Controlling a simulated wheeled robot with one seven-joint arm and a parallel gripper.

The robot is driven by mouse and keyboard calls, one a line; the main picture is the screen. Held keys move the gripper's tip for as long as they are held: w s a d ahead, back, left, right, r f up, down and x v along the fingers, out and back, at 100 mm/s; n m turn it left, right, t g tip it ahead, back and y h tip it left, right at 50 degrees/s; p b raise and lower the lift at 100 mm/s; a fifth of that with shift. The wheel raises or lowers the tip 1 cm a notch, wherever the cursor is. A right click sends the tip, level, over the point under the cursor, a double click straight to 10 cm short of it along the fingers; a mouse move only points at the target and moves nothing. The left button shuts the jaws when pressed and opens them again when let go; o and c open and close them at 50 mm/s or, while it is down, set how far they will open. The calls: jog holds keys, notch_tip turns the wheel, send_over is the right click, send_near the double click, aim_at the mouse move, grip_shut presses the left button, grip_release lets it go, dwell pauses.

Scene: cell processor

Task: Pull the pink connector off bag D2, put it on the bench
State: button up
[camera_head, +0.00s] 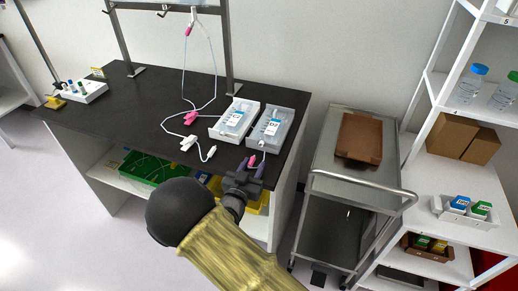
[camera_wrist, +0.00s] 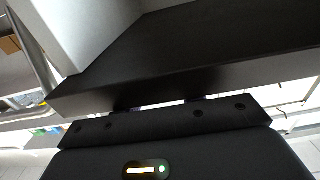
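Bag D2 (camera_head: 271,127) lies in a white tray (camera_head: 290,135) at the right end of the black bench (camera_head: 150,108). The pink connector (camera_head: 252,161) is at the end of a short white tube in front of that tray, near the bench's front edge. My gripper (camera_head: 252,168) is at this edge, its two purplish fingers apart, with the pink connector showing between or just beyond them. I cannot tell whether they touch it. In the wrist view the gripper body fills the bottom, below the bench edge (camera_wrist: 170,80); the fingers are mostly hidden and the connector is not visible.
Bag C2 (camera_head: 235,118) lies in a tray to the left. White tubing with another pink connector (camera_head: 191,118) and a white clamp (camera_head: 188,143) lies left of it. A metal cart (camera_head: 345,185) stands to the right. Bare bench top is left of the tubing.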

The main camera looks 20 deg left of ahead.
jog(key=s+a+b, duration=0.1)
jog(key=s, duration=1.5)
jog(key=shift+s+a+b, duration=0.15)
jog(key=shift+s+b, duration=0.15)
jog(key=shift+s, duration=0.05)
